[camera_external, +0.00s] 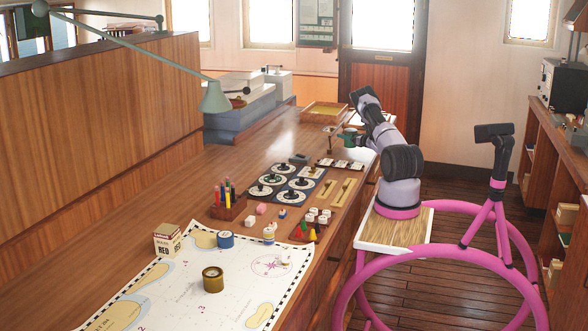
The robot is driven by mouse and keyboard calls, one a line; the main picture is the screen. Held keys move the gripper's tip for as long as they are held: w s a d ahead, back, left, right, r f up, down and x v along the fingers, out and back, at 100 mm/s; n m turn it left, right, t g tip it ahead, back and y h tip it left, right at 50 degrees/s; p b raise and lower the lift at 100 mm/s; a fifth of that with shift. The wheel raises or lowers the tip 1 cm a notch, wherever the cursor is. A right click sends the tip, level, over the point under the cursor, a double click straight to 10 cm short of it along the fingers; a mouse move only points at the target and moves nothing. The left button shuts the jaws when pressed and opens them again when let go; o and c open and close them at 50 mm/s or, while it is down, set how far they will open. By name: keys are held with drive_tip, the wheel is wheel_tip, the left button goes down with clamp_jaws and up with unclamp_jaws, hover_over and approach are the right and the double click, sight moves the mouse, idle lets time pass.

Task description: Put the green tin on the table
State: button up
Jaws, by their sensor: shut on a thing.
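A small green tin (345,138) shows at the end of my arm, over the far right part of the long wooden table (235,140). My gripper (352,134) is at the tin and shut on it. The fingers are small and partly hidden by my arm. I cannot tell whether the tin touches the surface below or hangs just above it.
A wooden tray (325,112) lies beyond the gripper. A lamp (214,97) overhangs the left. Bare wood shows left of the dials.

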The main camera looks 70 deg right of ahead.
sight(346, 141)
drive_tip(key=shift+f, duration=1.8)
drive_tip(key=o, duration=1.4)
drive_tip(key=shift+f, duration=0.15)
drive_tip(key=shift+s+a, duration=0.15)
drive_tip(key=shift+s, duration=0.15)
drive_tip(key=v, duration=1.1)
drive_tip(key=shift+s+a, duration=0.15)
